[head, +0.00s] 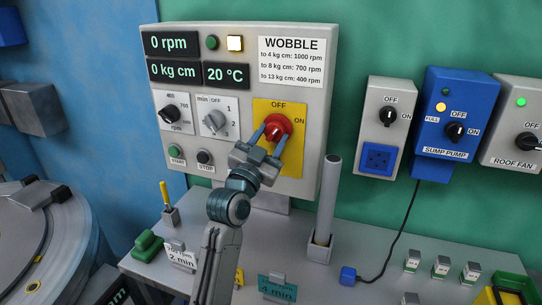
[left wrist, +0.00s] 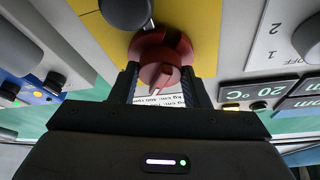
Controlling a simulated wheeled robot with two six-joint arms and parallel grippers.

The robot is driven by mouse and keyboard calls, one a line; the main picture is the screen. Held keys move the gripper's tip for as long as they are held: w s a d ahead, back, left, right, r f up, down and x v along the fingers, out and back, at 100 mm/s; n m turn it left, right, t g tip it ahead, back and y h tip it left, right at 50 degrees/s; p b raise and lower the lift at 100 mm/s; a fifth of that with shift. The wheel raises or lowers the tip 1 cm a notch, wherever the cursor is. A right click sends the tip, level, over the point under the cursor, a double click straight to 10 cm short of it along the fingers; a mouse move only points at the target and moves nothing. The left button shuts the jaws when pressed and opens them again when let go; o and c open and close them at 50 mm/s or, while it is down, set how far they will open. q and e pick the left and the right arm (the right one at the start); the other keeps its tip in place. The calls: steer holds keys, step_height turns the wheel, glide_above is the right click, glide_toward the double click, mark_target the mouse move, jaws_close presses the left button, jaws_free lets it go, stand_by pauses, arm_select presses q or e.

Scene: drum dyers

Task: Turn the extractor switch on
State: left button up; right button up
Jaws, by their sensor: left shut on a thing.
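A red rotary switch (head: 277,124) sits on a yellow plate (head: 295,108) marked OFF at the top and ON at the right. The plate is on the grey control panel with the rpm displays. My left gripper (head: 270,136) reaches up from below, with its blue-grey fingers on both sides of the red knob, shut on it. In the left wrist view the red switch (left wrist: 162,62) is between the fingers; a small white mark on it points down and slightly left. The fingers hide part of the knob in the head view. My right gripper is not in view.
A tall grey tube (head: 328,200) stands close on the right. Separate switch boxes, including the sump pump (head: 444,115), hang further right.

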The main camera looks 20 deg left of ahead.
arm_select(q)
steer(key=m+h+b, duration=0.1)
steer(key=m, duration=0.1)
steer(key=m+b, duration=0.1)
steer(key=m, duration=0.1)
steer(key=shift+a+f+g+h, duration=0.1)
steer(key=shift+g+h, duration=0.3)
steer(key=shift+m+g+h+b, duration=0.45)
steer(key=shift+m+b, duration=0.2)
steer(key=shift+m, duration=0.55)
steer(key=shift+a+r+m+g+h+b, duration=0.1)
steer(key=shift+m+g+h+b, duration=0.1)
steer(key=shift+m, duration=0.4)
steer(key=shift+a+r+m+g+h+b, duration=0.1)
steer(key=shift+m+h, duration=0.05)
steer(key=shift+m, duration=0.45)
steer(key=shift+r+m+g, duration=0.1)
steer(key=shift+m+g, duration=0.15)
steer(key=shift+m, duration=0.15)
steer(key=shift+r+m+g+h, duration=0.1)
steer(key=shift+m+g+h, duration=0.25)
steer(key=shift+m, duration=0.85)
steer(key=shift+r+m+g, duration=0.1)
steer(key=shift+m+g, duration=0.25)
steer(key=shift+m, duration=0.45)
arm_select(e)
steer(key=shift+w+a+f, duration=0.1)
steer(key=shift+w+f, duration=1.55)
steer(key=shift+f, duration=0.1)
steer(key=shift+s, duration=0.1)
